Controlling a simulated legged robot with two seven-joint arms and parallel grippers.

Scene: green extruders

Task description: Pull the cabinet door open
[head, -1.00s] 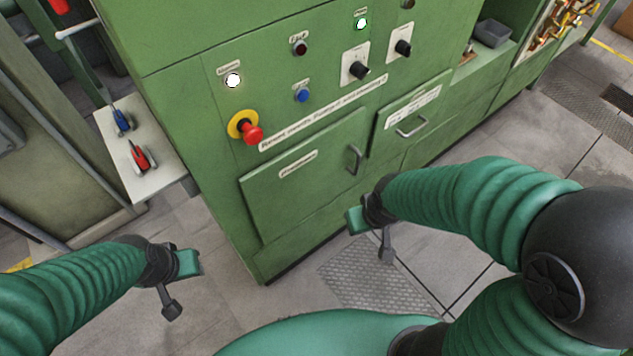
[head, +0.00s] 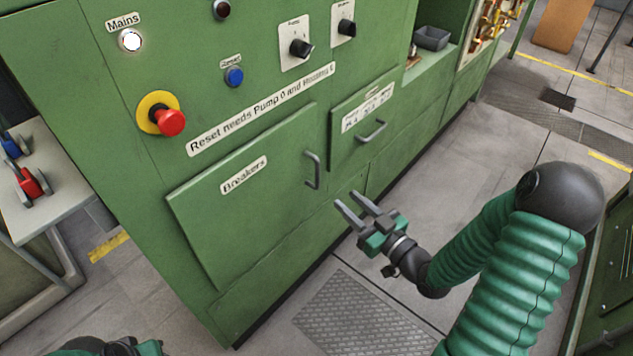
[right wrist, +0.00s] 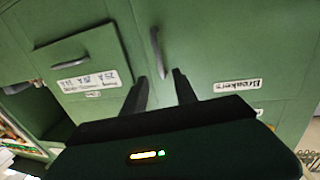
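The green cabinet door labelled "Breakers" (head: 235,205) is shut on the front of the green machine. Its grey upright handle (head: 313,170) is near the door's right edge. My right gripper (head: 346,203) is open and empty, below and to the right of the handle, apart from it. In the right wrist view the handle (right wrist: 159,52) stands ahead of the open fingers (right wrist: 158,85), roughly in line with the gap between them. The door (right wrist: 230,60) also shows there. My left gripper (head: 125,348) is cut off at the bottom edge; its fingers are not visible.
A smaller panel with a handle (head: 362,125) is right of the door. A red mushroom button (head: 170,122), a blue button (head: 234,77) and black knobs (head: 301,48) sit above. A side table (head: 60,190) with red and blue tools stands left. The floor in front holds a flat metal plate (head: 355,320).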

